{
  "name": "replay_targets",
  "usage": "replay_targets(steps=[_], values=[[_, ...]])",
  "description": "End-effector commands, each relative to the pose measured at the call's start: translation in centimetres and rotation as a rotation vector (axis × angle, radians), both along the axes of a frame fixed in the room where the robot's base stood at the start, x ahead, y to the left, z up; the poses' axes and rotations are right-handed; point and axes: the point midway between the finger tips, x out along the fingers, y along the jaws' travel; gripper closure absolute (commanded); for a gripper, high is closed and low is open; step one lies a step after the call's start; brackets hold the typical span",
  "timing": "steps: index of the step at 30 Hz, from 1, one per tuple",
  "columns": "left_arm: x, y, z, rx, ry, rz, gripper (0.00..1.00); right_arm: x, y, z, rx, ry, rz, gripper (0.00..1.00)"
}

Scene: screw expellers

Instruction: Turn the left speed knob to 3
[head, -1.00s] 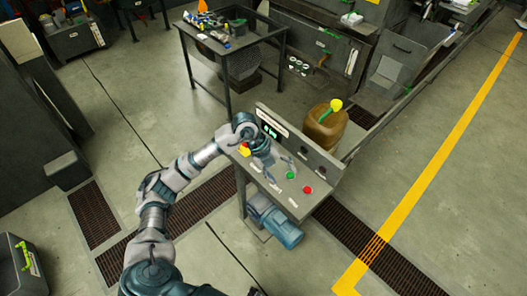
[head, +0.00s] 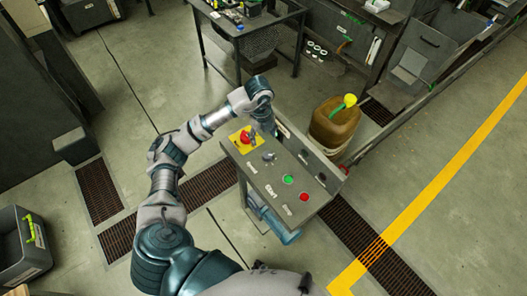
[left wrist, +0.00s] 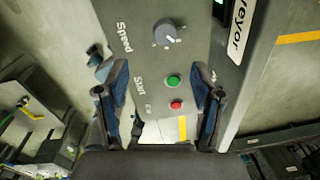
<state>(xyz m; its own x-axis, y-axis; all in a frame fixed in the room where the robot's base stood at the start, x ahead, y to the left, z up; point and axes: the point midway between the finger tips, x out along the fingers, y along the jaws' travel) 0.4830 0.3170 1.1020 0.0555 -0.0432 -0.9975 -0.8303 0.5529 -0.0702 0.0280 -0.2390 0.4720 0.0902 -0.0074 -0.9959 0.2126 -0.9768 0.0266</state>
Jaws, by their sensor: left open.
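The grey speed knob (head: 268,156) sits on the sloped top of the control panel (head: 262,178), between the red emergency button (head: 246,137) on its yellow plate and the green button (head: 288,179). In the left wrist view the knob (left wrist: 166,34) shows beyond the fingertips, with a pale pointer mark and the word Speed beside it; the scale numbers are not readable. My left gripper (left wrist: 160,75) is open and empty, its fingers spread either side of the view, apart from the knob. In the head view it is partly hidden at the panel's far end. My right gripper is not in view.
A brown canister (head: 334,125) with a yellow cap stands behind the panel. A dark table (head: 250,35) stands farther back.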

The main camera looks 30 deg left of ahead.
Motion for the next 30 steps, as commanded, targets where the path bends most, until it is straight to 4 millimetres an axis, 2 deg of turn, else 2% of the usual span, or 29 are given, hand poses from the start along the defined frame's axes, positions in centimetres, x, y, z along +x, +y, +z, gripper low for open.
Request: replay_targets(steps=[3,9,15,20,29,30], values=[[0.2,-0.3,-3.0,-0.001,0.005,-0.002,0.33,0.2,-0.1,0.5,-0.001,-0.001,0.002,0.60],[0.5,0.7,-7.9,-0.012,0.004,-0.001,0.33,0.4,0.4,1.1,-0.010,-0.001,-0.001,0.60],[0.6,1.4,-11.5,-0.019,0.002,0.001,0.33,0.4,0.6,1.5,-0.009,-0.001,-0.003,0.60],[0.8,0.8,-12.6,-0.013,0.002,-0.001,0.33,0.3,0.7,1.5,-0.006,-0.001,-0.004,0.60],[0.8,-0.5,-12.3,-0.002,-0.003,-0.002,0.33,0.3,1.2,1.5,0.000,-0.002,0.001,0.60],[0.8,-0.5,-12.3,-0.002,-0.003,-0.002,0.43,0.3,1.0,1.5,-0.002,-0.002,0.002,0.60]])
